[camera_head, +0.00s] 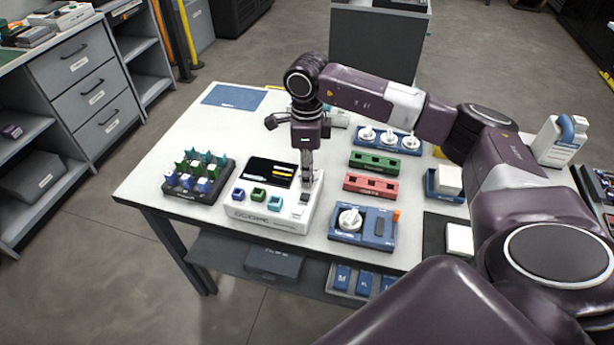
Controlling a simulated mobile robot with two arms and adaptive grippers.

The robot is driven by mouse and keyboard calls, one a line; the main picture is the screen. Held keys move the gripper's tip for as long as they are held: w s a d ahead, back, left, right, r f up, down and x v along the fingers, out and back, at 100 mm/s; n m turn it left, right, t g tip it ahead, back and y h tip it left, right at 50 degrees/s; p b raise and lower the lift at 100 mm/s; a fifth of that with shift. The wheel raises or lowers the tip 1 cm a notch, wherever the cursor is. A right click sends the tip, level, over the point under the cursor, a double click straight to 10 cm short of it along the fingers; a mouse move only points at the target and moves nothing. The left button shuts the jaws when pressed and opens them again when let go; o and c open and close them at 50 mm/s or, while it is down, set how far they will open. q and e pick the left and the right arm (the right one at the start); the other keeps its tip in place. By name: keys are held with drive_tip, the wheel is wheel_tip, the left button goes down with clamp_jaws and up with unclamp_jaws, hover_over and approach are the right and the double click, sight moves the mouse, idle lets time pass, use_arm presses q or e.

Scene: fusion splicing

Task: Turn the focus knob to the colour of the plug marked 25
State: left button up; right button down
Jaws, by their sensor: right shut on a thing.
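A white splicer unit (262,228) with a dark screen (266,172) stands at the front left of the table. Blue, green and teal square pieces sit in a row on its front. My right gripper (307,178) points straight down at the right side of the unit, beside the screen. It is shut on what looks like the focus knob, mostly hidden by the fingers; its pointing direction cannot be read. My left gripper is not in view.
A blue unit with a white dial (350,220) stands right of the splicer. Behind it are a red block (370,184), a green block (374,162) and a blue tray with white spools (390,140).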

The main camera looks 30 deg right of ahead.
drive_tip(key=shift+w+n+b, duration=0.1)
drive_tip(key=shift+n+b, duration=0.35)
drive_tip(key=shift+n, duration=0.55)
drive_tip(key=shift+r, duration=0.1)
drive_tip(key=c, duration=1.7)
unclamp_jaws()
drive_tip(key=shift+o, duration=0.4)
